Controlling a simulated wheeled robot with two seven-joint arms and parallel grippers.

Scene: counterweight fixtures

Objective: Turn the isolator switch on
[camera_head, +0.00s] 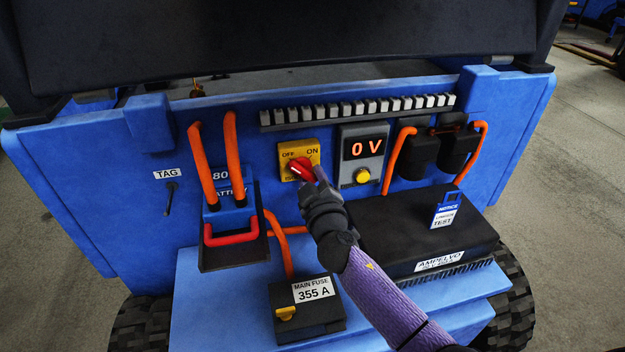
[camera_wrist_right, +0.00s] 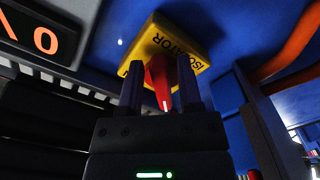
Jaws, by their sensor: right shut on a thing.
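The isolator switch is a red knob (camera_head: 303,168) on a yellow plate (camera_head: 285,153) marked OFF and ON, fixed to the blue panel. In the head view the knob is slanted, with one end toward upper left and its red body toward lower right. My right gripper (camera_head: 318,180) reaches up to the knob from below right. In the right wrist view the red knob (camera_wrist_right: 158,80) sits between the two dark fingers of my right gripper (camera_wrist_right: 160,92), which is shut on it. The plate (camera_wrist_right: 185,45) shows behind, with the word ISOLATOR upside down. My left gripper is not in view.
A battery connector with a red handle (camera_head: 232,233) is at left. A main fuse box (camera_head: 306,318) and a black controller box (camera_head: 415,225) sit below. Orange cables run nearby.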

